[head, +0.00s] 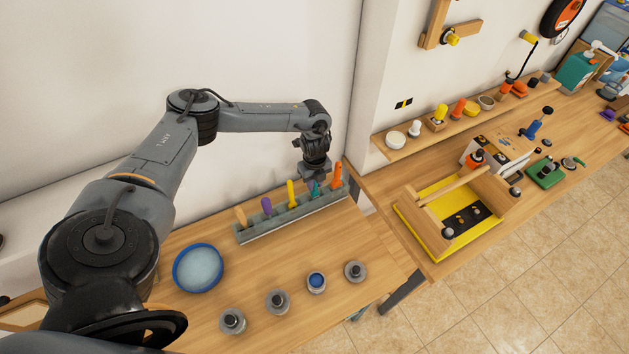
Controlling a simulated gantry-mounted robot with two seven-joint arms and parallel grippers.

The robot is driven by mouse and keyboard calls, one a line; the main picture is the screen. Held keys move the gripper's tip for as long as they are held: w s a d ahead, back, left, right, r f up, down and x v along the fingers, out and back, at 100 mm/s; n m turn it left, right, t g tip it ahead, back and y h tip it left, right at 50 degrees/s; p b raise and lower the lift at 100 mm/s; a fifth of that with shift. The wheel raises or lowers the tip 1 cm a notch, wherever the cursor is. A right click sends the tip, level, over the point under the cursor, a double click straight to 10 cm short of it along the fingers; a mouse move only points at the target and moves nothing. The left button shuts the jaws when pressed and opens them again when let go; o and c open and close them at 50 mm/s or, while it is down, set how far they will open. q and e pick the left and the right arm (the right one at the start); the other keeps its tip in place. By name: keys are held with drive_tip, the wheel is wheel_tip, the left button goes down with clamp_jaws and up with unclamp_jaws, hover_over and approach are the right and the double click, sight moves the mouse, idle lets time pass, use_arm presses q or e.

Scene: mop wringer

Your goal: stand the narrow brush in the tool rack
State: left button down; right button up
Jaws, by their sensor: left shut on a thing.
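The tool rack (292,217) is a long grey-green holder near the wall end of the near table. Several tools stand in it with their coloured handles up: tan (241,217), purple (267,207), yellow (291,193) and orange (337,175). My left gripper (314,181) is over the right part of the rack, pointing down. It is shut on a teal-handled tool (315,189), which I take to be the narrow brush. The tool's lower end is hidden at the rack, so I cannot tell how deep it sits. My right gripper is not in view.
A blue-rimmed round dish (198,268) lies left of the rack. Several small jars, one with a blue top (316,282), stand in front. A yellow tray with a wooden frame (428,222) stands on the right-hand bench. The table between rack and jars is clear.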

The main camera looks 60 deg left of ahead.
use_arm(q)
drive_tip(key=c, duration=0.9)
unclamp_jaws()
wheel_tip(320, 180, up, 10)
drive_tip(key=shift+f, duration=0.15)
drive_tip(key=shift+d+r, duration=0.1)
drive_tip(key=shift+r, duration=0.4)
